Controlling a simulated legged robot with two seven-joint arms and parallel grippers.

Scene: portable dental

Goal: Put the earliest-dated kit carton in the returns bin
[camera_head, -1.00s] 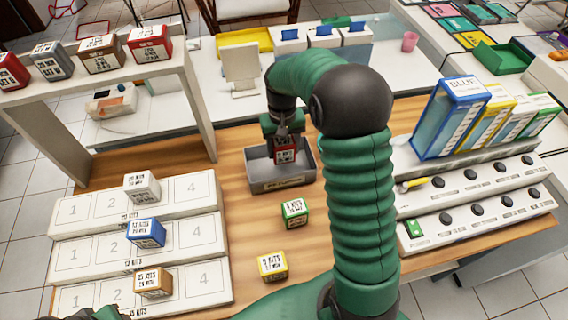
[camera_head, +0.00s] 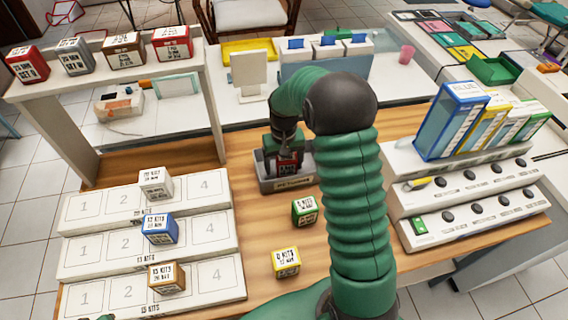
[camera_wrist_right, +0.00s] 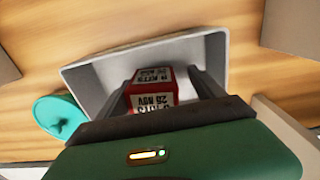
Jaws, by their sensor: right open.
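A red kit carton (camera_head: 289,167) is inside the grey returns bin (camera_head: 287,184) at the back middle of the wooden table. My right gripper (camera_head: 285,157) is open, pointing down into the bin. In the right wrist view the red carton (camera_wrist_right: 154,87) is between the parted fingers, with "KITS" and "26 NOV" legible; the bin (camera_wrist_right: 82,82) surrounds it. A green-sided carton (camera_head: 305,210) and a yellow carton (camera_head: 286,262) stand on the table. White (camera_head: 155,184), blue (camera_head: 159,228) and brown (camera_head: 167,277) cartons stand on the numbered steps. My left gripper is not visible.
Several more cartons stand on the raised shelf (camera_head: 112,75) at the back left. Binders (camera_head: 452,120) and a knobbed panel (camera_head: 468,205) fill the right side. My right arm covers the table's middle right.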

